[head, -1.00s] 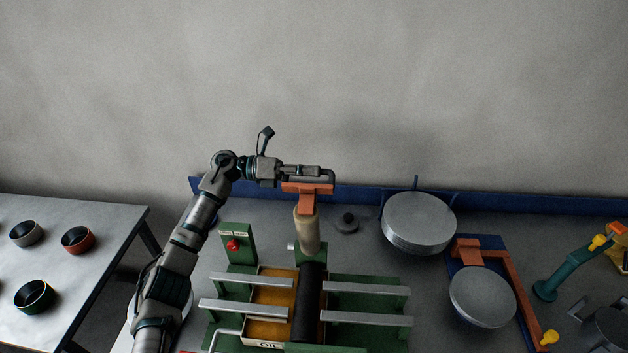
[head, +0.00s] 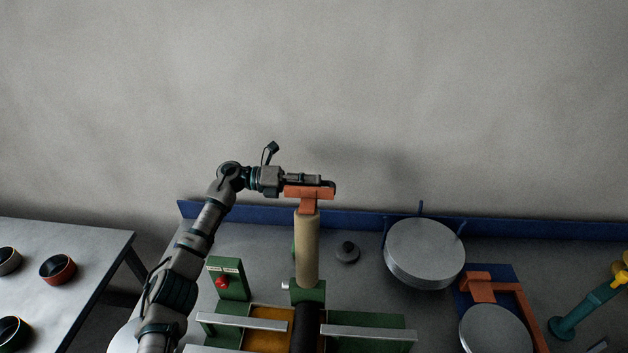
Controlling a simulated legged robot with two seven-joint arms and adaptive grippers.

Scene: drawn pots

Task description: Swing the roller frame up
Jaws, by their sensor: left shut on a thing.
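The roller frame shows as a tan post (head: 307,249) with an orange crossbar handle (head: 309,193) on top. It stands nearly upright behind the dark roller (head: 304,327) of the green machine (head: 373,338). My left gripper (head: 325,185) is shut on the orange handle; its fingers lie along the bar and partly hide it. The amber trough (head: 268,319) lies left of the roller. My right gripper is not in view.
A green panel with a red button (head: 222,282) stands left of the post. A small dark knobbed lid (head: 347,252) and a large grey round pan (head: 424,251) are to the right. Bowls (head: 57,269) sit on a separate left table. A low blue wall (head: 360,218) runs behind.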

